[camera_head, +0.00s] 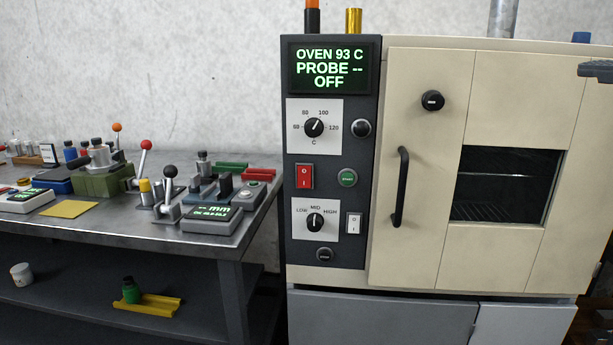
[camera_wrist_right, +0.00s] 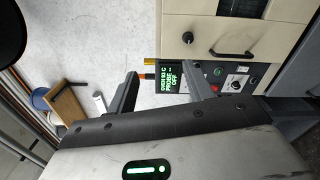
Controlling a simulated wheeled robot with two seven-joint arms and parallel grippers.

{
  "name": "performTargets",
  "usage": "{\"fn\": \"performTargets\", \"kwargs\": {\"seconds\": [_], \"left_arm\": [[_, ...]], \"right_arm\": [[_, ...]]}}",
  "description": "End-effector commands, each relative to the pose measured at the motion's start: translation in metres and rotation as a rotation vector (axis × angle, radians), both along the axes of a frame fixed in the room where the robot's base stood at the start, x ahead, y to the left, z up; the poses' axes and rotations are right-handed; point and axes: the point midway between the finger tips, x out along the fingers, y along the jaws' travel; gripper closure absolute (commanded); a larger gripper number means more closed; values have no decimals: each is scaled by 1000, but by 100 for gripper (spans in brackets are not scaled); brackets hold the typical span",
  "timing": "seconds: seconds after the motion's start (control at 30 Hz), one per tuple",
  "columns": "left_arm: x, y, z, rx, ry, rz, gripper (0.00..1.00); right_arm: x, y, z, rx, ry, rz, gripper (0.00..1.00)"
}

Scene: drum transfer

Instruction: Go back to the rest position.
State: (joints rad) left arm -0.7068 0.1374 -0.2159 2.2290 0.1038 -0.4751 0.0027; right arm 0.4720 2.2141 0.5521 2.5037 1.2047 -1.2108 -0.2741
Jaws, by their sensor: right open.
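My right gripper (camera_wrist_right: 165,86) is open and empty in the right wrist view, its two dark fingers apart. The wall and the oven's panel show beyond the fingers. A dark part at the right edge of the head view, in front of the oven's upper right, looks like part of my right gripper; its fingers cannot be made out there. My left gripper is not in view.
The beige oven (camera_head: 412,255) fills the right, its door shut, its display (camera_head: 330,68) reading 93 C, PROBE -- and OFF. A metal bench (camera_head: 120,231) with levers and instruments stands left. A wooden board (camera_wrist_right: 68,113) shows in the wrist view.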

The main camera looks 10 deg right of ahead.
Motion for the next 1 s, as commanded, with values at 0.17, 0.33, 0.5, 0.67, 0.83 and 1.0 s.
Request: {"fn": "performTargets", "kwargs": {"seconds": [0.17,0.33,0.5,0.67,0.83,1.0], "left_arm": [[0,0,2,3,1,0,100],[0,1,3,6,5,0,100],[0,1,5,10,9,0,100],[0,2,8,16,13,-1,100],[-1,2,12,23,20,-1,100],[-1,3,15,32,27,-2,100]], "right_arm": [[25,-12,-14,119,38,56,48],[50,-23,-35,244,73,106,48],[80,-38,-70,409,121,151,48],[114,-54,-136,639,190,179,48],[133,-59,-255,961,283,158,48],[112,-33,-381,1259,366,82,48]]}}
